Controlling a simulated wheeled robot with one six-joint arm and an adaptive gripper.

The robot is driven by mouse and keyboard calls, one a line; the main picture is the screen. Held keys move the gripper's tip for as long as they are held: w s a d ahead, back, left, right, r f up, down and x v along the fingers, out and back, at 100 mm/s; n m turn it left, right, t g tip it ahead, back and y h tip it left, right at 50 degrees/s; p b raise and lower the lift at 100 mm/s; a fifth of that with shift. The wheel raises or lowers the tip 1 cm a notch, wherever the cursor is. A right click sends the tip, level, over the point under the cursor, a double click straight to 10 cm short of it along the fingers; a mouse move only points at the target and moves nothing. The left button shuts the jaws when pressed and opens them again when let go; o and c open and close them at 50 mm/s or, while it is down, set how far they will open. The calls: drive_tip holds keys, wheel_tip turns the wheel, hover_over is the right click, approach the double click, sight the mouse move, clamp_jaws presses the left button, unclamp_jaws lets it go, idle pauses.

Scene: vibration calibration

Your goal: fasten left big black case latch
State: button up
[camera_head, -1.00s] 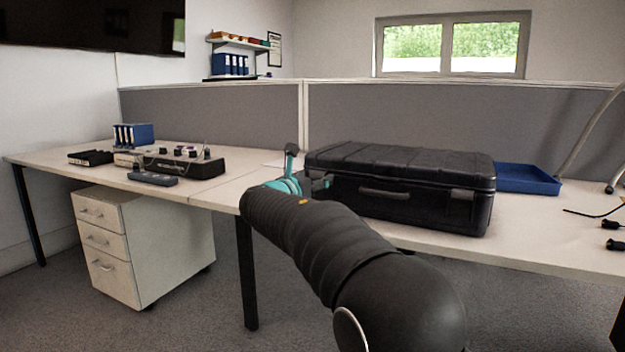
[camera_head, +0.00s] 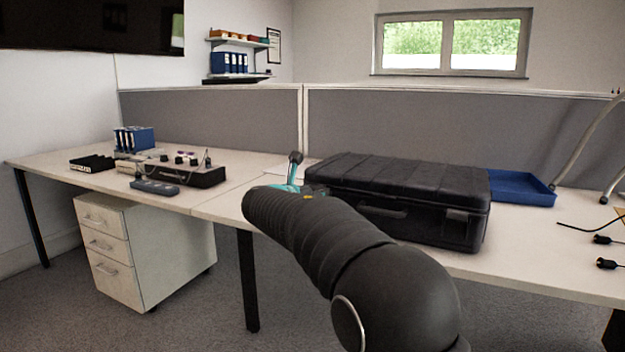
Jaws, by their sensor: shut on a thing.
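The big black case (camera_head: 400,172) lies closed on the desk, its front side facing me. Its handle (camera_head: 382,210) is in the middle of the front, and its right latch (camera_head: 457,215) shows near the right corner. My gripper (camera_head: 317,190) is at the front left corner of the case, against it, where the left latch is. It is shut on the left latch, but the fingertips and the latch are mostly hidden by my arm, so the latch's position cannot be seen.
A blue tray (camera_head: 521,188) lies just right of the case. Black cables (camera_head: 603,239) lie at the desk's right end. A black device box (camera_head: 186,174) and a grey remote-like unit (camera_head: 154,187) are on the left desk (camera_head: 228,192). A grey partition (camera_head: 220,120) stands behind.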

drive_tip(key=g+p, duration=0.1)
drive_tip(key=r+g+y+p, duration=0.1)
drive_tip(key=shift+w+r+p, duration=0.1)
drive_tip(key=shift+w+p, duration=0.15)
drive_tip(key=shift+p, duration=0.05)
drive_tip(key=shift+w+d+r+g+y, duration=0.15)
drive_tip(key=shift+g+y, duration=0.1)
drive_tip(key=shift+g, duration=0.45)
drive_tip(key=shift+w+r+g+y, duration=0.1)
drive_tip(key=shift+w+g+y, duration=0.15)
drive_tip(key=shift+g, duration=0.45)
drive_tip(key=shift+w+d+r+g+y, duration=0.15)
drive_tip(key=shift+g+y, duration=0.15)
drive_tip(key=shift+g, duration=0.4)
drive_tip(key=shift+r+g, duration=0.1)
drive_tip(key=shift+g, duration=0.3)
drive_tip(key=o, duration=1.2)
drive_tip(key=shift+c, duration=0.2)
drive_tip(key=v, duration=1.2)
drive_tip(key=shift+d, duration=0.1)
